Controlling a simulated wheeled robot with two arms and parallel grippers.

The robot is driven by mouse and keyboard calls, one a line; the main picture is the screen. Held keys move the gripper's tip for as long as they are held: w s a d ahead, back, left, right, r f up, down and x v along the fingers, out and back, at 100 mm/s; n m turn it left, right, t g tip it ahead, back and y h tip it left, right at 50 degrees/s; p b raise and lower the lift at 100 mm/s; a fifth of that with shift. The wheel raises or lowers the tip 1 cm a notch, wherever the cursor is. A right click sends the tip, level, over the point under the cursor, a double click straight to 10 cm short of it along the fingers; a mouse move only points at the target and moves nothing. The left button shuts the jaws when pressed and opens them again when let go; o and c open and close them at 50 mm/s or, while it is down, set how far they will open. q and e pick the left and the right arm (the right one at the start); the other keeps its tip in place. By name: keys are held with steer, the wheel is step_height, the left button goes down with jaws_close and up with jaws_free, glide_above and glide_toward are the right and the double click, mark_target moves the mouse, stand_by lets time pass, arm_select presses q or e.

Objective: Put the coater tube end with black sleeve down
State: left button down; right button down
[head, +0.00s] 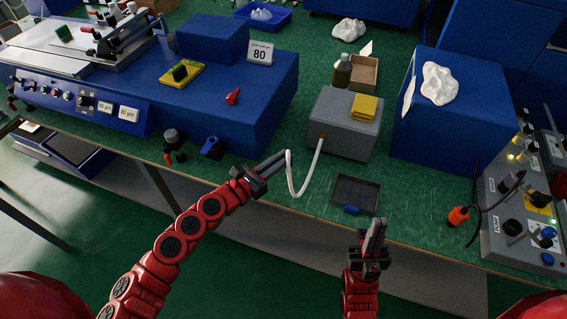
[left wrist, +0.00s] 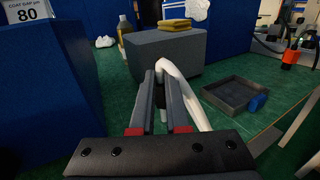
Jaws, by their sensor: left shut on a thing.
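The coater tube (head: 291,182) is white. It leaves the grey box (head: 345,118), sags in a loop over the bench's front edge and rises to my left gripper (head: 279,160). My left gripper is shut on the tube end. In the left wrist view, the black sleeve (left wrist: 160,95) sits between the fingers of my left gripper (left wrist: 160,92), and the white tube (left wrist: 187,88) bends over to the right. The fingers partly hide the sleeve. My right gripper (head: 376,231) is in front of the bench, its fingers together, with nothing seen in it.
A shallow dark tray (head: 354,193) with a blue piece lies right of the tube. A yellow block (head: 364,106) rests on the grey box. The blue coater (head: 262,105) is at the left, a blue block (head: 450,128) at the right. Green bench shows bare around the tray.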

arm_select(q)
steer(key=shift+w+d+f, duration=0.2)
steer(key=shift+f, duration=0.75)
steer(key=shift+w+d+f, duration=0.15)
steer(key=shift+f, duration=0.8)
steer(key=shift+f, duration=0.15)
steer(key=c, duration=0.9)
jaws_free()
